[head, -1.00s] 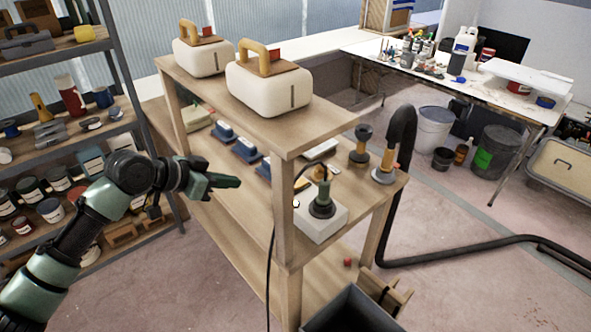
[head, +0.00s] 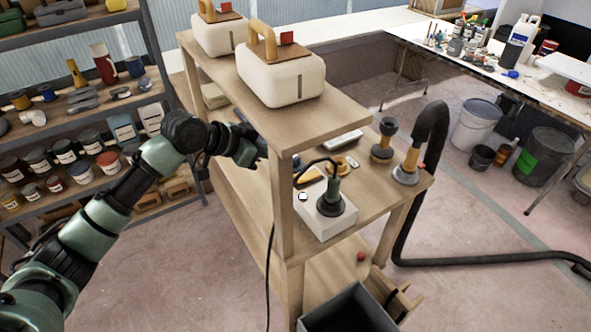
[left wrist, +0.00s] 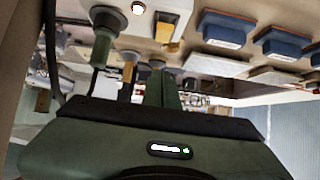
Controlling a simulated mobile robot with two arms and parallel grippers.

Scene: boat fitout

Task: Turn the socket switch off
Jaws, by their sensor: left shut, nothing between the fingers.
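The white socket box (head: 318,224) sits on the workbench's middle shelf near its front corner. A green plug (head: 331,192) with a dark round base stands upright on it. A dark-based plug-like thing (left wrist: 108,20) shows there at upper left. My right gripper is not in view.
A wooden shelf post (head: 282,205) stands just right of my left gripper, with the upper shelf (head: 300,115) above. A grey bin (head: 350,312) stands below.

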